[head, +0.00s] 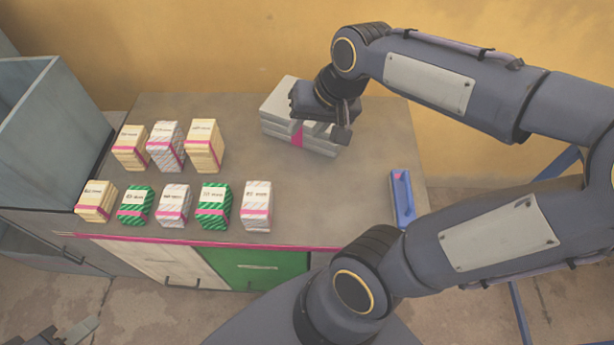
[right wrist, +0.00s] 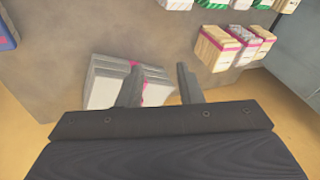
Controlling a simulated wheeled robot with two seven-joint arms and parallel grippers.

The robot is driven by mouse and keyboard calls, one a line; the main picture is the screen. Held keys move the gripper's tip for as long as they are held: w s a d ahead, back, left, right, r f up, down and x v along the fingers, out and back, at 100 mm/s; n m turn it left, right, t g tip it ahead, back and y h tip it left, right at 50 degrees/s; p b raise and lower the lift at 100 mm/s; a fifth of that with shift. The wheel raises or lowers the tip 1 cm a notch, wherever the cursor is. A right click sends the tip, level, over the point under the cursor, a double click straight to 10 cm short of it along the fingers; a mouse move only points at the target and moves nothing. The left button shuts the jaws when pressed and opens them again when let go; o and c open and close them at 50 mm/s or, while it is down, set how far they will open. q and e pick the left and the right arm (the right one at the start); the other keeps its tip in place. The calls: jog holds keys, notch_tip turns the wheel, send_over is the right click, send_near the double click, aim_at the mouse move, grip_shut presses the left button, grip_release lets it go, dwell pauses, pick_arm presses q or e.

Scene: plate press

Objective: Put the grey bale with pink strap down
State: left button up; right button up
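The grey bale with pink strap (head: 272,104) is a stack of grey slabs. It appears to rest on the back right of the table, partly hidden by my right gripper (head: 321,129). In the right wrist view the bale (right wrist: 103,82) lies beyond the fingers. My right gripper (right wrist: 159,86) has its fingers spread: one overlaps the bale in view, the other shows just past its end. The pink strap shows between them. I see no grip on it. My left gripper (head: 68,334) is partly cut off at the bottom left, away from the bale, its opening unclear.
Several small strapped packs, cream, white and green, stand in two rows on the left of the table (head: 330,205); one is a white pack (head: 256,206). A blue tool-like object (head: 401,199) lies at the right edge. A grey-blue bin (head: 50,130) stands at left. The table's middle is clear.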

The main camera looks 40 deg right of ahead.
jog(key=s+a+f+n+t+y, duration=0.1)
jog(key=s+a+f+n, duration=0.1)
jog(key=s+a+n, duration=0.2)
jog(key=s+a, duration=0.3)
jog(key=s, duration=0.2)
jog(key=shift+s+a+y, duration=0.15)
jog(key=shift+a+y, duration=0.1)
jog(key=shift+y, duration=0.15)
